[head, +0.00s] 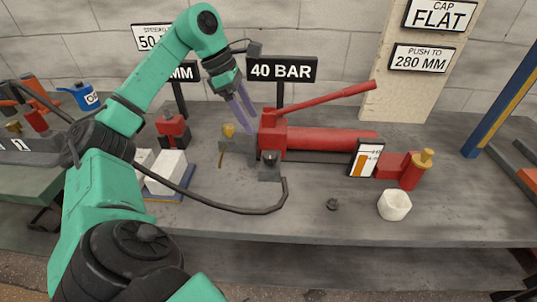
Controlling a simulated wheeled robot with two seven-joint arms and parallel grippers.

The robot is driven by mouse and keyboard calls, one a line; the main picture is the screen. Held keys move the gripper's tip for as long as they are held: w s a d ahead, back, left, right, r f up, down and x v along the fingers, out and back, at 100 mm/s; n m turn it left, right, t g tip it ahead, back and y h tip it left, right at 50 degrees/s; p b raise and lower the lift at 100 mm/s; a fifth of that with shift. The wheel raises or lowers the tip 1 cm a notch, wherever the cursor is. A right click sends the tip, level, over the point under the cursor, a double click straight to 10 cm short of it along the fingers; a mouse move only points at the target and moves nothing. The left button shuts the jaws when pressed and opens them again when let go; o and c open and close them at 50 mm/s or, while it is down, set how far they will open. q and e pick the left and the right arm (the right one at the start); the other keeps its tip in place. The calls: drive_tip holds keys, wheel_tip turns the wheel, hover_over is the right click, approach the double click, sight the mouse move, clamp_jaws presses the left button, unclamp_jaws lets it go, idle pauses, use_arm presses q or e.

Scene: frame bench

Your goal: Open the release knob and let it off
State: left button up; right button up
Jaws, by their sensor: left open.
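A red hand pump (320,139) with a long red lever (330,106) lies on the grey bench. A dark round knob (269,157) sits on the front of its red block, above a grey foot. A small brass-coloured knob (228,131) stands just left of the pump. I cannot tell for sure which of the two is the release knob. My left gripper (244,119) is open, its purple fingers pointing down behind and above the brass knob, near the pump's left end. It appears to hold nothing. My right gripper is out of view.
A black hose (225,208) curves across the bench front. A "40 BAR" sign (282,69) stands behind the pump. White blocks (165,172) sit left. The front bench right of the hose is mostly clear.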

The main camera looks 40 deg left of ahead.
use_arm(q)
drive_tip(key=b, duration=0.1)
approach(270, 155)
drive_tip(key=f, duration=0.2)
drive_tip(key=x, duration=0.4)
drive_tip(key=b+x, duration=0.1)
drive_tip(key=x, duration=0.1)
drive_tip(key=shift+w+d+f, duration=0.2)
drive_tip(key=shift+w+d, duration=0.1)
drive_tip(key=shift+d, duration=0.05)
clamp_jaws()
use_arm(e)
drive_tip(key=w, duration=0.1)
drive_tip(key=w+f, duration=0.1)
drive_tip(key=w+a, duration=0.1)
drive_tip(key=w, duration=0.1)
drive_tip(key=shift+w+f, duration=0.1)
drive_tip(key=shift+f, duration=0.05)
